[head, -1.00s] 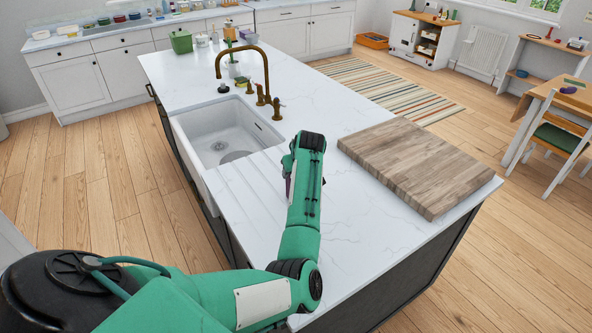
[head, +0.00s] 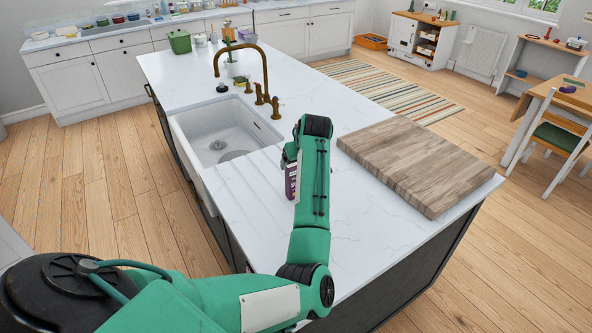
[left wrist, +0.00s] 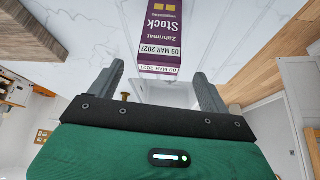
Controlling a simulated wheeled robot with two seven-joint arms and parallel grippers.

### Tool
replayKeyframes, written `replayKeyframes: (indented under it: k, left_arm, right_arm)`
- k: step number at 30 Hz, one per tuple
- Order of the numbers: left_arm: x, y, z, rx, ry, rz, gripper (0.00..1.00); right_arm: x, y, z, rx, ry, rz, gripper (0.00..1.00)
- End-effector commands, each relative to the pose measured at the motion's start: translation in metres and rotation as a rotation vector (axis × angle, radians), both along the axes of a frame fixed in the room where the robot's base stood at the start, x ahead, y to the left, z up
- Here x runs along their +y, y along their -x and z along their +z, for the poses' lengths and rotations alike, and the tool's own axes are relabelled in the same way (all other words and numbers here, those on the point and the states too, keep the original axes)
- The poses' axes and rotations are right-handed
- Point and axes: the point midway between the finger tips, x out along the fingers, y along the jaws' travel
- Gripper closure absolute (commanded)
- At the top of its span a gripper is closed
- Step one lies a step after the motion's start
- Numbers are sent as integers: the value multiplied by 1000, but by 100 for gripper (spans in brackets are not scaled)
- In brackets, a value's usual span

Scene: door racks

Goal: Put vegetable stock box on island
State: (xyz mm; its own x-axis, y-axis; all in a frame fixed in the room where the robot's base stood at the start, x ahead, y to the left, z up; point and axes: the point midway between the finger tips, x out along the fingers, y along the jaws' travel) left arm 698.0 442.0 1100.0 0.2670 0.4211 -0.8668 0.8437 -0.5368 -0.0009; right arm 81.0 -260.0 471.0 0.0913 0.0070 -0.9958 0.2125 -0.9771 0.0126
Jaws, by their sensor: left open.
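The vegetable stock box (head: 291,183) is purple and stands on the white marble island (head: 350,235), partly hidden behind my left forearm. In the left wrist view the box (left wrist: 160,36) shows the word Stock and a date label. It lies just past the fingertips of my left gripper (left wrist: 159,76), roughly in line with the gap between them. The fingers are apart with nothing held between them. In the head view this gripper is mostly hidden by its own wrist. My right gripper is not in view.
A wooden cutting board (head: 415,160) lies on the island right of my left arm. A white sink (head: 225,135) with a brass tap (head: 264,75) is to the left. A green tub (head: 179,42) stands at the far end. The near marble is clear.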

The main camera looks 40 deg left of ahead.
Motion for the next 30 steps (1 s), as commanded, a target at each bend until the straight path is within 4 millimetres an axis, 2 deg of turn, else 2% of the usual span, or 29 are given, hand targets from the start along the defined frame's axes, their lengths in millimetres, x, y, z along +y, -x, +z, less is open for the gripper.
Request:
replayKeyframes:
  k: [1, 6, 10, 30]
  left_arm:
    - [-5, 2, 7, -3, -2, -1, 20]
    - [-17, 10, 34, -2, -1, -1, 20]
    - [-22, 14, 45, 1, -1, 0, 20]
    - [-24, 15, 49, 2, 0, 0, 20]
  right_arm:
    - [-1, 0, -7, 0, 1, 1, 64]
    - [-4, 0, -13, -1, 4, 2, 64]
    - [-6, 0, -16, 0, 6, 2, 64]
    - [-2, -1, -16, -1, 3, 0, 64]
